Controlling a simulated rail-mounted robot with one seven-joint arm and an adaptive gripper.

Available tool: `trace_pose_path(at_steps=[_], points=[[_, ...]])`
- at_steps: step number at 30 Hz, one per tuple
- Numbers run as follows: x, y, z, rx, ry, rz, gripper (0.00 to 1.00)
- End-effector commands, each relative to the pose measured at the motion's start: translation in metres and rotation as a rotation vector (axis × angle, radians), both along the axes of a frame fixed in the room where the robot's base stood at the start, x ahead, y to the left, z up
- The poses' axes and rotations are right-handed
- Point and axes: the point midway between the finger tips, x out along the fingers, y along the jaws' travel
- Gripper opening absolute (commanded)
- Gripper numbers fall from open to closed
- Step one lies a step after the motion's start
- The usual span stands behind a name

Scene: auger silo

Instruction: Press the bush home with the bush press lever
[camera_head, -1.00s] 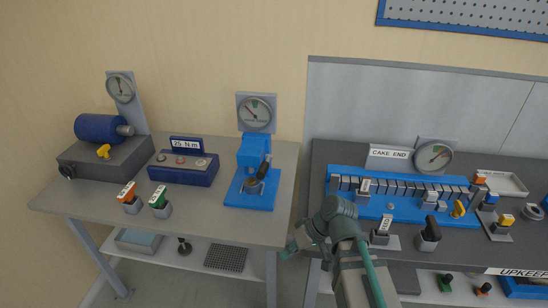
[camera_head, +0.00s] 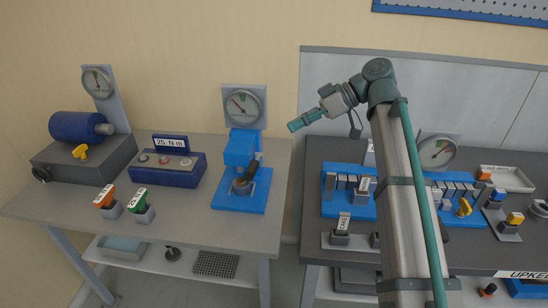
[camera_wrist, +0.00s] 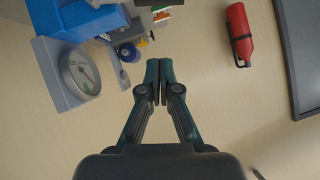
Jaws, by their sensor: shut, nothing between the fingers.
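The blue bush press (camera_head: 241,178) stands on the left table, with a dial gauge (camera_head: 244,104) behind its top. Its black lever (camera_head: 249,172) points down at the front right of the press body. A small bronze-coloured round part, perhaps the bush (camera_head: 241,187), sits low on the press; I cannot tell how deep it is seated. My gripper (camera_head: 296,125) is shut and empty, raised in the air to the right of the gauge and apart from the press. In the wrist view my gripper (camera_wrist: 159,68) has its fingertips together; the blue press (camera_wrist: 75,18) and gauge (camera_wrist: 80,74) are at upper left.
Left of the press are a control box (camera_head: 165,168), an orange-topped tool (camera_head: 107,201), a green-topped tool (camera_head: 140,203) and a blue motor (camera_head: 80,126). The right bench holds a blue rack (camera_head: 345,190). A red extinguisher (camera_wrist: 238,34) shows in the wrist view.

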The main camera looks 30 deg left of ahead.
Motion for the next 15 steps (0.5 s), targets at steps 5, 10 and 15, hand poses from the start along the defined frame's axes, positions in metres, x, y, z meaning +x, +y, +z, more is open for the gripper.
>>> trace_pose_path(at_steps=[5, 10, 15], points=[[0.0, 0.0, 0.0, 0.0, 0.001, -0.001, 0.0], [-0.001, 0.001, -0.002, -0.001, 0.002, -0.002, 0.0], [-0.009, 0.01, -0.009, -0.004, 0.002, -0.002, 0.0]])
